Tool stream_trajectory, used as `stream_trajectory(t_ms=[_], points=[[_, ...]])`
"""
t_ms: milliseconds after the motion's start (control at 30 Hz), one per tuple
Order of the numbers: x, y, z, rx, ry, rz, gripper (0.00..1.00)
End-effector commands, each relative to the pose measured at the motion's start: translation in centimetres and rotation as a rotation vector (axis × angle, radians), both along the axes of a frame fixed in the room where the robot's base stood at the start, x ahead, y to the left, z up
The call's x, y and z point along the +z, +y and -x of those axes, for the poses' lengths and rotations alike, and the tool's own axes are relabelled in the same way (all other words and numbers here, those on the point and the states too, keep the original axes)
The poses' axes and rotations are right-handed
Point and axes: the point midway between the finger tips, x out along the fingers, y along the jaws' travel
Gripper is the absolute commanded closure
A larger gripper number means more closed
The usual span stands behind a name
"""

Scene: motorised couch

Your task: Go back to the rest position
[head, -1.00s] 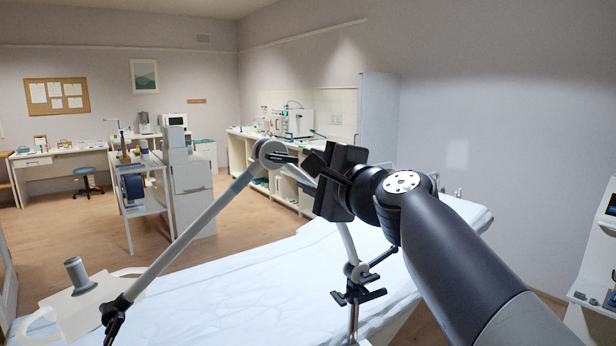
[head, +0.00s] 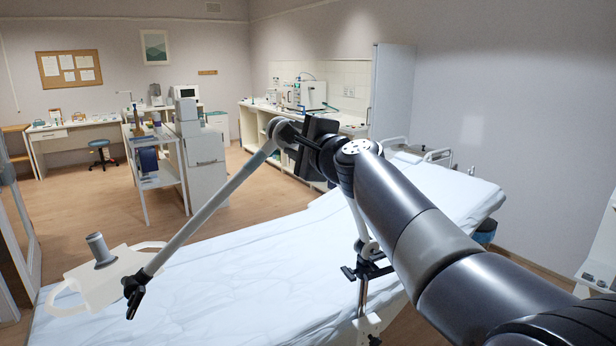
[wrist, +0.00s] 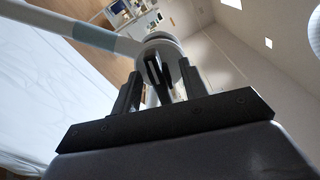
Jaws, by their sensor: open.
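My gripper (wrist: 160,92) is open in the wrist view, its two dark fingers on either side of the round grey joint (wrist: 160,45) of a jointed support arm. A dark lever or knob on that joint shows between the fingers. I cannot tell whether the fingers touch it. In the head view my arm reaches in from the lower right, and its dark wrist hides most of the gripper beside the support arm's joint (head: 284,135). The support arm (head: 215,200) slopes down left to a black clamp near a white mask-like piece with a grey tube (head: 100,250).
The couch (head: 260,270) with a white sheet spans the space below my arm. A clamp (head: 365,262) holds the support's post at the couch's near edge. A trolley (head: 155,180) and a long bench (head: 262,125) stand behind. Floor is clear at the left.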

Motion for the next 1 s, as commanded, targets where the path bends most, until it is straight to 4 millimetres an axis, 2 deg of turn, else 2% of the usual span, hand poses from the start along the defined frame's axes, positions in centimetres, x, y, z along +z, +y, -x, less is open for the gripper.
stream_trajectory(t_ms=[333, 467, 1000], points=[[0.0, -0.1, 0.2, -0.001, 0.0, -0.002, 0.58], [0.0, -0.6, 0.9, -0.003, -0.007, 0.007, 0.58], [-0.1, -4.9, 8.6, -0.004, -0.006, 0.007, 0.58]])
